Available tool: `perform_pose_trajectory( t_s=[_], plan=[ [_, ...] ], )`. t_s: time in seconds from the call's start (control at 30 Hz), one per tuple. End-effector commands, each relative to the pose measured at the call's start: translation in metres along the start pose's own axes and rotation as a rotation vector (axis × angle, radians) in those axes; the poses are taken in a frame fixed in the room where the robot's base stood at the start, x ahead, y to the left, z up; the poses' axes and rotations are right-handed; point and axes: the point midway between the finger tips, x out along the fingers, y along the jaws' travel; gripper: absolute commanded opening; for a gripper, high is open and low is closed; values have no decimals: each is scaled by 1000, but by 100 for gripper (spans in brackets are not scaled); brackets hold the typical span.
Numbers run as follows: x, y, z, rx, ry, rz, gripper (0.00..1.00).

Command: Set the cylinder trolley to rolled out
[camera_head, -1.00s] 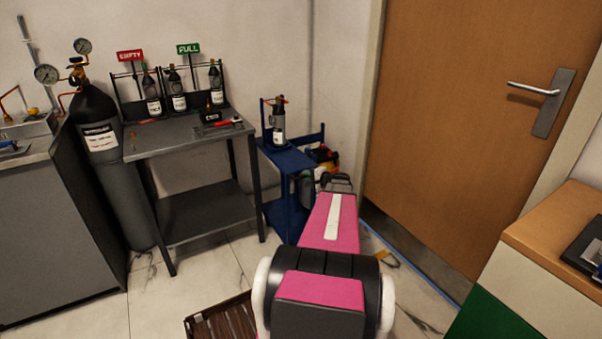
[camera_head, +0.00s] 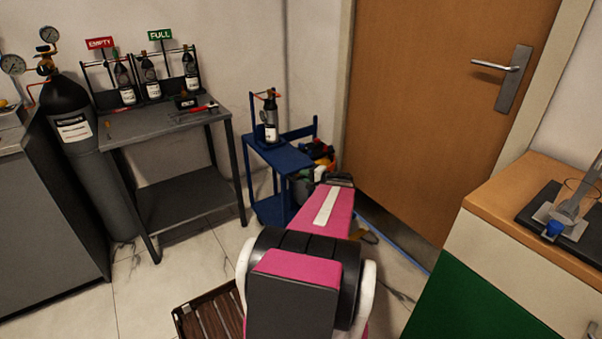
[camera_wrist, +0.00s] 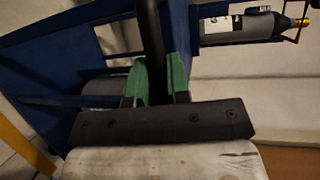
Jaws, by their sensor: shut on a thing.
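The blue cylinder trolley (camera_head: 280,160) stands right of the grey bench, by the corner next to the door. A small grey cylinder (camera_head: 270,118) with a white label stands upright on its top shelf. In the wrist view, the trolley's blue frame (camera_wrist: 190,60) fills the upper part, and the cylinder lies across the top right (camera_wrist: 240,28). My gripper (camera_wrist: 157,78) has green fingertips shut around a dark upright bar (camera_wrist: 151,30), which seems to be the trolley's handle. In the head view my pink arm hides the grip and the trolley's lower right.
The grey bench (camera_head: 165,128) with small cylinders and a large dark cylinder (camera_head: 75,130) stand left. A brown slatted crate (camera_head: 212,318) lies on the floor near my arm. Open floor shows left of the crate.

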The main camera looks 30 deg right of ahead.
Motion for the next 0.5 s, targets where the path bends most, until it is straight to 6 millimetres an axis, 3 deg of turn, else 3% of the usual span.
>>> perform_pose_trajectory(
  t_s=[0.2, 0.5],
  plan=[
    [-12, 3, 5, -1, 0, 3, 0],
    [-14, 4, 6, -1, -1, 3, 0]
  ],
)
